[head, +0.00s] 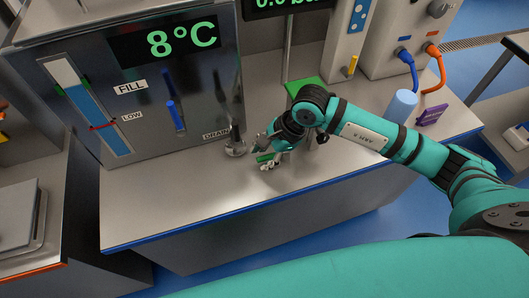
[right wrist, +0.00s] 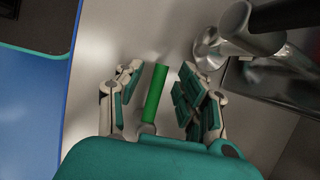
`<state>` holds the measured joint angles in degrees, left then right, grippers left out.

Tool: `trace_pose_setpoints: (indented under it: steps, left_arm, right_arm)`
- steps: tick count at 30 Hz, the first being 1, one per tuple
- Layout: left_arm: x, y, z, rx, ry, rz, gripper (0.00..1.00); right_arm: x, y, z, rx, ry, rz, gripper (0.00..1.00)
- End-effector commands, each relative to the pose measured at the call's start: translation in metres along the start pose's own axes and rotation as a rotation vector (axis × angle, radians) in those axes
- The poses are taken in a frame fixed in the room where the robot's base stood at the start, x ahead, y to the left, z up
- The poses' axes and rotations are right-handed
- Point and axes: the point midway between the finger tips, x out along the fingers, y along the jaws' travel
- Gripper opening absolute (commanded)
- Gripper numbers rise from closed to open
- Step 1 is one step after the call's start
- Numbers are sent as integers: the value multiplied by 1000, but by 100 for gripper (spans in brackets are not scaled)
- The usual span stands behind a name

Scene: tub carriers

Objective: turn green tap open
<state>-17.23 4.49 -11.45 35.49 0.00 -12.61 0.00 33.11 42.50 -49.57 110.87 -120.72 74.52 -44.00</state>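The green tap handle (head: 264,158) shows as a short green bar low in front of the steel tank, right of the DRAIN label. In the right wrist view the handle (right wrist: 155,93) stands between the two fingers of my right gripper (right wrist: 163,80), with a gap on each side. My right gripper (head: 267,156) is open, around the handle and holding nothing. The tap's body is mostly hidden by the gripper. My left gripper is in neither view.
A steel drain pipe (head: 235,146) stands close left of the gripper and also shows in the right wrist view (right wrist: 235,30). The tank has a blue lever (head: 175,115) and a level gauge (head: 88,107). A blue cylinder (head: 401,105) stands at right. The counter's front is clear.

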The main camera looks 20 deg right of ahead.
Motion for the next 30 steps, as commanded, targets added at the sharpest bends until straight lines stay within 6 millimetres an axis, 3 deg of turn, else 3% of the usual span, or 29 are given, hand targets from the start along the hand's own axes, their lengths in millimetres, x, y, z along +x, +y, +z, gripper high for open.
trace_pose_setpoints:
  steps: [6, 15, 26, 30]
  left_arm:
    - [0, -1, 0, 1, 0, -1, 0]
    - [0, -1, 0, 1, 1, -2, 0]
    - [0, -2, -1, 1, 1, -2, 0]
    - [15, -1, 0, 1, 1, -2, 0]
  right_arm:
    - [0, 0, 0, 0, 0, 0, 38]
    - [0, 0, 0, 1, 0, 0, 0]
    - [0, 0, 0, 0, 0, 0, 0]
    - [3, 3, -3, -50, -9, 17, 0]
